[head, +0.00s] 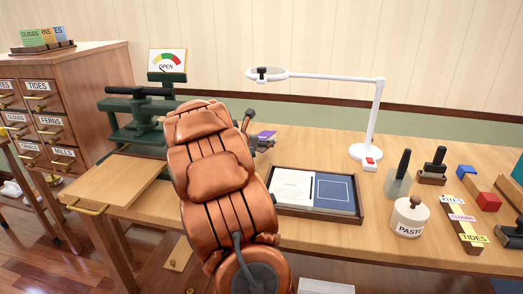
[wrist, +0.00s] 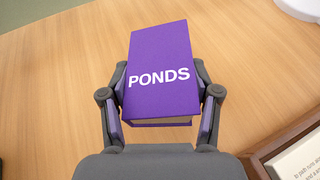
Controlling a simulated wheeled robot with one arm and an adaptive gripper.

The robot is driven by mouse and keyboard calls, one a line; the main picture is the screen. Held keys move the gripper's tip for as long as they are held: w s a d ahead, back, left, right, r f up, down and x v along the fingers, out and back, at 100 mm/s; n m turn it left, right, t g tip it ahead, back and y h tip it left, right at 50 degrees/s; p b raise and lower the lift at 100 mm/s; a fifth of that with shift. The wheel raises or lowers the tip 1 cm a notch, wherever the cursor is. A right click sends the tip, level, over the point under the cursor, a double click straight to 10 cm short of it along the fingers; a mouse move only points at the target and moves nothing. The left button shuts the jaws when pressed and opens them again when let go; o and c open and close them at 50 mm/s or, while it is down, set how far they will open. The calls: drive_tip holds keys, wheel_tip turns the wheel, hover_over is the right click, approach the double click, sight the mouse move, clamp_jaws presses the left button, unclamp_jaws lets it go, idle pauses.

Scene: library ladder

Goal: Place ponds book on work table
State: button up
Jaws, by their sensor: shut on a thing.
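The ponds book (wrist: 160,72) is purple with white letters PONDS and fills the middle of the wrist view. My gripper (wrist: 160,92) is shut on it, one finger on each side. The work table (wrist: 50,80) shows as bare wood beneath and around the book; I cannot tell whether the book touches it. In the head view, only a small purple part of the book (head: 266,136) shows past my copper-coloured arm, which hides most of my gripper (head: 257,143). The work table (head: 335,235) spans the middle and right there.
A tray (head: 362,202) with a white page and a blue book lies right of my arm. A magnifier lamp (head: 368,152), paste jar (head: 409,217) and label blocks (head: 462,220) stand further right. A green press (head: 135,130) stands left. Bare tabletop lies behind the tray.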

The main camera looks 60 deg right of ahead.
sight(261, 155)
drive_tip(key=shift+w+d+f, duration=0.1)
drive_tip(key=shift+d+f, duration=0.1)
drive_tip(key=shift+d, duration=0.1)
drive_tip(key=shift+f+b, duration=0.6)
drive_tip(key=shift+f, duration=0.95)
drive_tip(key=shift+f, duration=0.1)
drive_tip(key=o, duration=1.2)
drive_tip(key=shift+a, duration=0.1)
drive_tip(key=shift+o, duration=0.2)
drive_tip(key=shift+a+r, duration=0.3)
drive_tip(key=p+v, duration=0.1)
drive_tip(key=v, duration=1)
drive_tip(key=shift+a+p, duration=0.2)
drive_tip(key=shift+p, duration=0.2)
